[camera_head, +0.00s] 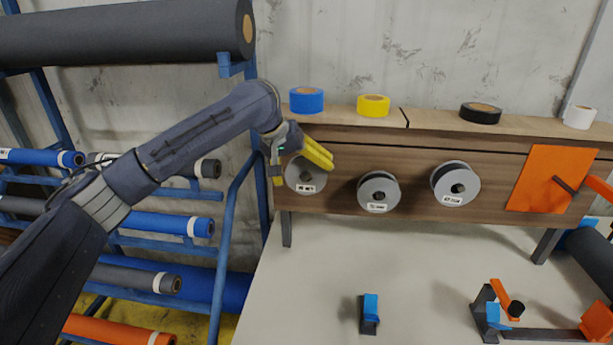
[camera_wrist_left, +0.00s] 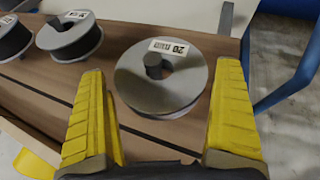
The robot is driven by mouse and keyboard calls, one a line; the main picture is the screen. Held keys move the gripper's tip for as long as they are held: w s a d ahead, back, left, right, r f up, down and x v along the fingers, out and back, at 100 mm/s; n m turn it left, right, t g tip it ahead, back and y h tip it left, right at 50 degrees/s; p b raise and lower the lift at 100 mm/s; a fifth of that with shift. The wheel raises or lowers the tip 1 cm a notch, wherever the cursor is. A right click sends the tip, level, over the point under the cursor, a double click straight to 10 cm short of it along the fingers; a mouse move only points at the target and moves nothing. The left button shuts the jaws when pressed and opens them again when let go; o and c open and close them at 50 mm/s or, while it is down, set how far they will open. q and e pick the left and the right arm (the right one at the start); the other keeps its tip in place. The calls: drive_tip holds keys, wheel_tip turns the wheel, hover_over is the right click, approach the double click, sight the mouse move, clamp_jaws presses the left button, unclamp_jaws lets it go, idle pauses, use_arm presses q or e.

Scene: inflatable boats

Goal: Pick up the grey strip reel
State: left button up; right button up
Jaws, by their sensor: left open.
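The grey strip reel (camera_head: 305,176) hangs at the left end of the wooden board, partly covered by my left gripper in the head view. In the left wrist view the reel (camera_wrist_left: 135,78) faces me, with a dark peg through its centre and a white "20 mm" label. My left gripper (camera_head: 302,165) has yellow fingers and is open in front of the reel. In the wrist view its fingers (camera_wrist_left: 160,115) stand apart on either side of the reel's lower part, with nothing held. Whether they touch the reel I cannot tell. My right gripper is not in view.
Two reels with dark strip (camera_head: 378,191) (camera_head: 455,184) hang to the right. Tape rolls (camera_head: 373,106) stand on the ledge above. An orange sheet (camera_head: 540,180) hangs farther right. A blue rack (camera_head: 237,190) with fabric rolls stands left. The pale table (camera_head: 310,300) is mostly clear below.

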use_arm(q)
drive_tip(key=shift+x, duration=1.05)
drive_tip(key=c, duration=1.2)
